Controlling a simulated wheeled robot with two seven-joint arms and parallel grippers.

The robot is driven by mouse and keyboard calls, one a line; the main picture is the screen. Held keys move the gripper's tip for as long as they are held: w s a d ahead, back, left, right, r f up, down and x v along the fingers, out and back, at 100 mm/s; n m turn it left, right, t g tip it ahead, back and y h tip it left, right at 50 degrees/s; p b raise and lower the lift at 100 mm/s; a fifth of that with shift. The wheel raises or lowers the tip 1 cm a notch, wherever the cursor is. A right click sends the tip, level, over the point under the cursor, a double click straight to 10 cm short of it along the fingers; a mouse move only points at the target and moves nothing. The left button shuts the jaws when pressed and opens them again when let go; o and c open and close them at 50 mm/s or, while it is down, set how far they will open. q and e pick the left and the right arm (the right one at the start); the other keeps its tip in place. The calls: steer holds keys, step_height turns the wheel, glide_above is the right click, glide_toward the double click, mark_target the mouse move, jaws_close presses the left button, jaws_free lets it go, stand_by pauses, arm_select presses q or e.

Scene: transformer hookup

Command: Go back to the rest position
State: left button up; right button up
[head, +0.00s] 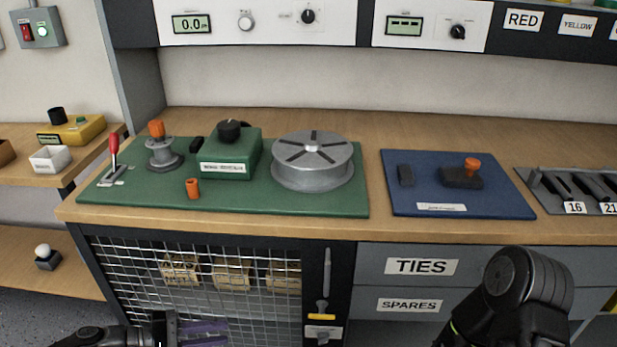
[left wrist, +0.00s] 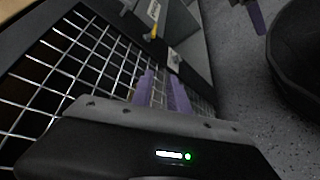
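My left gripper (head: 204,335) is low at the front of the bench, before the wire-mesh door (head: 130,280). In the left wrist view its two purple fingers (left wrist: 162,93) stand apart with nothing between them, near the mesh. My right arm (head: 520,300) is bent at the lower right of the head view, and its gripper is outside that view. A purple finger (left wrist: 257,18), apparently my right gripper's, shows at the top right of the left wrist view, mostly cut off.
The green mat (head: 240,200) holds a silver drum (head: 313,160), green box (head: 232,155), red lever (head: 114,150) and orange sleeve (head: 193,188). A blue mat (head: 430,185) lies to its right. Drawers marked TIES (head: 420,267) and SPARES are below. Grey floor (left wrist: 245,125) is open.

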arm_select(q)
steer(key=s+d+f+n+y, duration=0.1)
steer(key=s+d+f+y, duration=0.15)
steer(key=f, duration=0.55)
steer(key=s+d+f+y, duration=0.1)
steer(key=d+f+y, duration=0.1)
steer(key=d+f, duration=0.35)
steer(key=s+d+f+m+g+y, duration=0.25)
steer(key=s+f+m, duration=0.2)
steer(key=s, duration=0.25)
steer(key=s+d+f+m+g+y, duration=0.1)
steer(key=s+f+m+g+y, duration=0.15)
steer(key=s+f+m, duration=0.35)
step_height(320, 180, up, 20)
steer(key=d+n+p, duration=0.1)
steer(key=p, duration=1.7)
steer(key=shift+s+d, duration=0.3)
steer(key=shift+s, duration=0.05)
